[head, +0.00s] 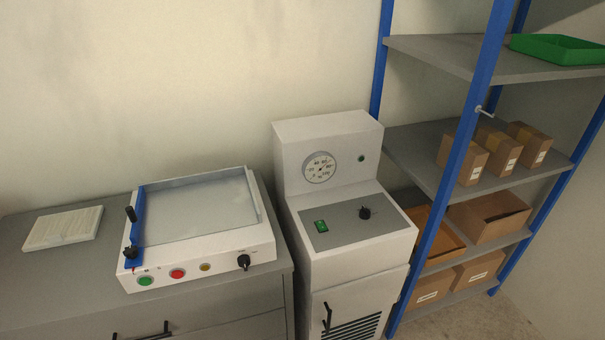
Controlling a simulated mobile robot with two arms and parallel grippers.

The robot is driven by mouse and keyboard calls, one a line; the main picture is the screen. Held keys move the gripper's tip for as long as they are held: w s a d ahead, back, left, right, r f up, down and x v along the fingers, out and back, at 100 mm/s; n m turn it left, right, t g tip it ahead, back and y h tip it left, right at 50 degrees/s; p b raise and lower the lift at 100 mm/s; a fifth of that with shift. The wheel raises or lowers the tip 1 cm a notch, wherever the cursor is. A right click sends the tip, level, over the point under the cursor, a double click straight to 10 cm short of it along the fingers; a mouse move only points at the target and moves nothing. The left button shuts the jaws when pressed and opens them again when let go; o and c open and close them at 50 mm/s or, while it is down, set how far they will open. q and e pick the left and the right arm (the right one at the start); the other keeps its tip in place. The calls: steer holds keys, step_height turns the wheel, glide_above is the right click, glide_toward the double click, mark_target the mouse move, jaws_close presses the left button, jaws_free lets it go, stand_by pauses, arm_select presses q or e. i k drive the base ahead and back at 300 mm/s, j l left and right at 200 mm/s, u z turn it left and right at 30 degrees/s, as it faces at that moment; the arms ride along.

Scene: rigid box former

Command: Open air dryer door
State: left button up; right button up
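The air dryer (329,141) is probably the white cabinet machine in the middle, with a round gauge, a green switch and a black knob. Its door (356,303) is on the lower front and looks shut. The door has a black upright handle (327,318) at its left and dark louvre slots at its lower right. The bottom of the door is cut off by the picture's edge. Neither of my grippers is in view.
A grey cabinet (60,283) stands left of the dryer, with a white machine (200,262) and a pale slatted block (62,228) on top. A blue-post shelf (473,130) with cardboard boxes (468,160) and a green tray (560,49) stands close at right. Some floor (470,322) shows lower right.

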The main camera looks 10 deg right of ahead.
mark_target(339, 304)
steer(key=z, duration=0.9)
